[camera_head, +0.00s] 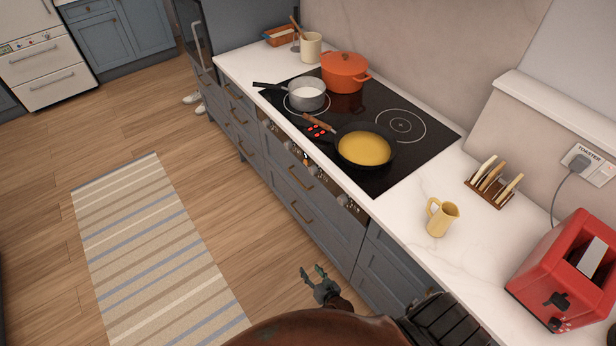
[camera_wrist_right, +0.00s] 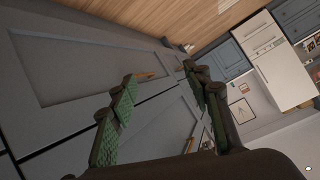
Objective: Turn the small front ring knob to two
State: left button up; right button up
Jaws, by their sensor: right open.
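The black glass hob (camera_head: 425,140) is set in the white counter. Its control knobs (camera_head: 348,204) sit in a strip on the front face below the hob edge. They are small, and I cannot read their marks or settings, nor tell which is for the small front ring. My right gripper (camera_head: 313,272) is open and empty, low in front of the drawers and apart from the knobs. In the right wrist view its two green-padded fingers (camera_wrist_right: 160,80) are spread, with grey cupboard fronts behind. My left gripper is not in view.
A black frying pan (camera_head: 364,148) with yellow contents, a grey saucepan (camera_head: 306,94) and an orange pot (camera_head: 344,72) stand on the hob. A yellow jug (camera_head: 441,217), toast rack (camera_head: 490,184) and red toaster (camera_head: 560,275) are on the counter.

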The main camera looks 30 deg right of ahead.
jog(key=w+d+r+m+t+h+b, duration=0.2)
jog(key=w+r+m+t+h, duration=0.4)
jog(key=w+r, duration=0.95)
jog(key=m+g+h+b, duration=0.4)
jog(key=m+g+h, duration=0.55)
jog(key=m, duration=1.05)
send_near(311, 173)
jog(key=shift+g, duration=0.45)
jog(key=x, duration=0.7)
jog(key=shift+w+d+r+b, duration=0.25)
jog(key=shift+r+b, duration=0.1)
jog(key=shift+b, duration=0.05)
jog(key=shift+w+d, duration=0.25)
jog(key=shift+d, duration=0.2)
jog(key=c, duration=1.2)
